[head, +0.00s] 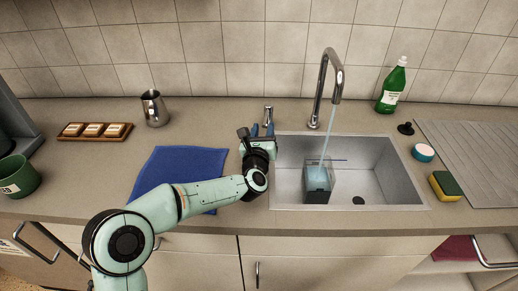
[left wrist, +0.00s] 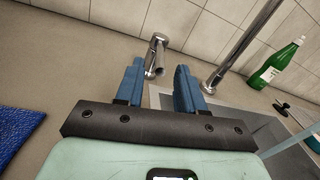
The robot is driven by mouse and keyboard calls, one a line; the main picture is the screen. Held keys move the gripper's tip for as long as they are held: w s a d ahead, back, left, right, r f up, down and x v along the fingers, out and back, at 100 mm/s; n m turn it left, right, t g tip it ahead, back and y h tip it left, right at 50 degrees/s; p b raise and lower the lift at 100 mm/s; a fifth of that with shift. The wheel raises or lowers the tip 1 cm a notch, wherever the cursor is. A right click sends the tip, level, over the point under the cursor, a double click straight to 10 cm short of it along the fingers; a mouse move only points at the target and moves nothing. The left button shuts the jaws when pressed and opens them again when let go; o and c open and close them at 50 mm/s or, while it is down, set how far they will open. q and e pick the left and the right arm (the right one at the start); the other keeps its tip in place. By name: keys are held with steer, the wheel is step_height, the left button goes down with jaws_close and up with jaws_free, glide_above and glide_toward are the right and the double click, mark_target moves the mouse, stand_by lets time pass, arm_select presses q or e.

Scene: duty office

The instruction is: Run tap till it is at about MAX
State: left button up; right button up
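The chrome tap (head: 335,72) stands behind the sink, and a stream of water (head: 325,133) runs from its spout into a clear jug (head: 318,186) in the sink basin. The jug holds bluish water; a blue line shows near its top, but I cannot read a MAX mark or the exact level. The tap's small lever (head: 268,113) stands left of the spout. My left gripper (head: 262,130) is just in front of the lever. In the left wrist view its blue fingers are apart, with the lever (left wrist: 156,52) ahead between the tips, not gripped. My right gripper is out of view.
A blue cloth (head: 180,175) lies left of the sink (head: 390,165). A steel pitcher (head: 154,108), a wooden tray (head: 68,138) and a green mug (head: 18,177) stand further left. A green bottle (head: 393,88), a black plug (head: 405,128) and a sponge (head: 444,185) are right.

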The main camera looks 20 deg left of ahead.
arm_select(q)
steer(key=s, duration=0.3)
steer(key=s+d, duration=0.1)
steer(key=s, duration=0.2)
steer(key=s+b, duration=0.1)
steer(key=s, duration=0.2)
steer(key=shift+s+d, duration=0.25)
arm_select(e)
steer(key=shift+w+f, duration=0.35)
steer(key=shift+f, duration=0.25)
